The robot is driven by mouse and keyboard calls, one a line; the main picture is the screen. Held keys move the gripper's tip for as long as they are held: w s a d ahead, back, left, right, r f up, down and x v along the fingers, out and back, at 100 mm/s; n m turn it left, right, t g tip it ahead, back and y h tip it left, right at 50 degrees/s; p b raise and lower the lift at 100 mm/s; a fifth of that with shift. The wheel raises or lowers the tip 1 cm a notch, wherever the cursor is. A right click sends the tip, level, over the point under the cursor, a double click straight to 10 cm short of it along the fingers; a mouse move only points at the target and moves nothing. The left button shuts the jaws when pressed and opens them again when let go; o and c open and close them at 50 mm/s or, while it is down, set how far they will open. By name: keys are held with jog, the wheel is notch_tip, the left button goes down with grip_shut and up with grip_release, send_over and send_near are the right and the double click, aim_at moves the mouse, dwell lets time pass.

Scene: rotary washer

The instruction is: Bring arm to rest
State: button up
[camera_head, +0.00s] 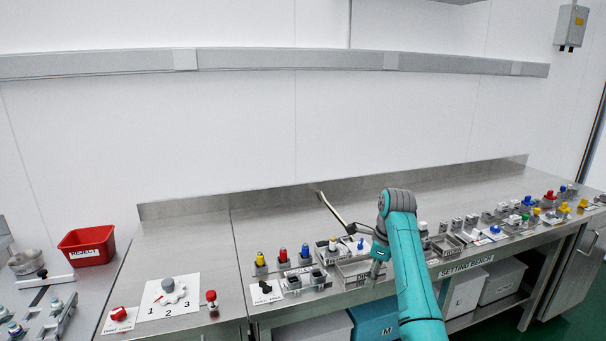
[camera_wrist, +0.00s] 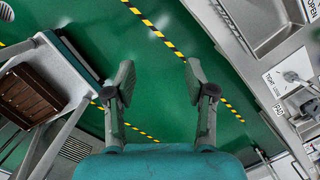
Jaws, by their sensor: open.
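My teal arm (camera_head: 408,265) rises from the lower middle of the head view and bends at a grey joint in front of the bench. My gripper (camera_wrist: 158,80) is open and empty in the wrist view, its two grey fingers spread apart over green floor. In the head view the gripper is small and partly hidden by the arm, near the bench's front edge.
The steel bench (camera_head: 190,240) carries several small coloured fixtures along its front. A red reject bin (camera_head: 88,246) stands at the left. A white dial plate (camera_head: 168,297) marked 1, 2, 3 lies nearby. In the wrist view, green floor (camera_wrist: 160,55) lies between a stool-like frame and a steel counter.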

jog(key=s+f+n+t, duration=0.25)
jog(key=s+f, duration=0.25)
jog(key=f, duration=0.8)
jog(key=s+f+n+t, duration=0.1)
jog(key=s+f+n, duration=0.3)
jog(key=f, duration=1)
jog(key=s+f+n+t, duration=0.1)
jog(key=s+f, duration=0.2)
jog(key=s, duration=0.4)
jog(key=s+a+f+n+t+h, duration=0.1)
jog(key=s+f+n, duration=0.1)
jog(key=s+f, duration=0.35)
jog(key=s+f+n+t, duration=0.1)
jog(key=s+f, duration=0.1)
jog(key=s, duration=0.6)
jog(key=s+r+n+t, duration=0.2)
jog(key=s+r+n, duration=0.1)
jog(key=s, duration=0.8)
jog(key=s+r+n+t, duration=0.2)
jog(key=s+r+n, duration=0.15)
jog(key=s, duration=0.65)
jog(key=s+r+n+t, duration=0.1)
jog(key=s+r+n, duration=0.2)
jog(key=s+r, duration=0.5)
jog(key=s+r+n+t, duration=0.2)
jog(key=s+r, duration=0.5)
jog(key=r, duration=0.6)
jog(key=shift+s+r+n+h, duration=0.3)
jog(key=shift+s+n, duration=0.1)
jog(key=shift+n, duration=0.2)
